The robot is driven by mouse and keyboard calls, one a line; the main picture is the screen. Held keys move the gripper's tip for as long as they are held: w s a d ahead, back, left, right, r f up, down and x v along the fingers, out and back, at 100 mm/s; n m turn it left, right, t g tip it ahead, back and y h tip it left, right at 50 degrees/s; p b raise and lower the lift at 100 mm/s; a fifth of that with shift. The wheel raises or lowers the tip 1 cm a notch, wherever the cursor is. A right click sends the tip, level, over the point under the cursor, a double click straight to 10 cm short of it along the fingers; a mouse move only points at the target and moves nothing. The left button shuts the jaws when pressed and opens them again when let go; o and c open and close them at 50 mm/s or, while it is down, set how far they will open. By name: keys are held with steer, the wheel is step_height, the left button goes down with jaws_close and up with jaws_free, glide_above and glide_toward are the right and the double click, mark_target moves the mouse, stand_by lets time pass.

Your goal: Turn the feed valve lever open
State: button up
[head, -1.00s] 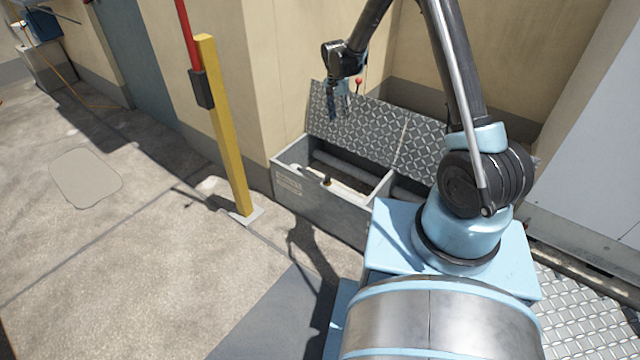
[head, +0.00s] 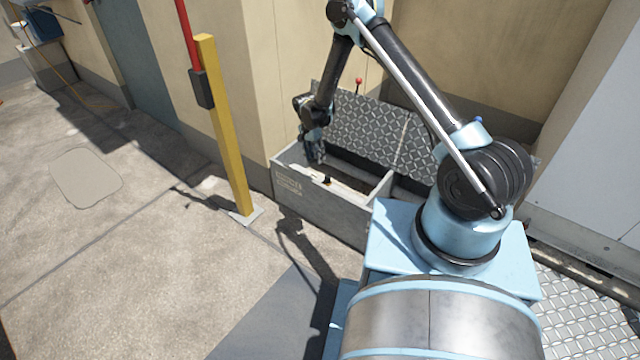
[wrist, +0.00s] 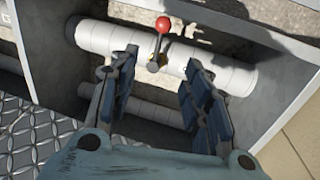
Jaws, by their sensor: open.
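In the wrist view, a lever with a red ball knob (wrist: 162,24) and a short metal stem stands on a white pipe (wrist: 225,72). Brass-coloured parts show around its base. My gripper (wrist: 161,62) is open and empty. Its two blue-padded fingers are spread to the left and right of the lever's base, with the knob beyond the fingertips. I cannot tell whether either finger touches the pipe. In the head view my gripper (head: 316,150) points down into the left part of an open grey box (head: 335,208). A small dark fitting (head: 327,180) shows on the pipe there.
A diamond-plate lid (head: 365,125) stands raised behind the box. A small red knob (head: 358,80) shows at its top edge. A yellow post (head: 225,125) stands left of the box, and the wall (head: 290,60) is close behind. Open concrete floor (head: 150,270) lies to the left.

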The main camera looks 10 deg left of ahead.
steer(key=d+f, duration=0.1)
steer(key=f, duration=0.8)
steer(key=s+d+f, duration=0.1)
steer(key=f, duration=0.4)
steer(key=shift+d+f, duration=0.25)
steer(key=shift+d, duration=0.1)
jaws_close()
steer(key=shift+s, duration=0.1)
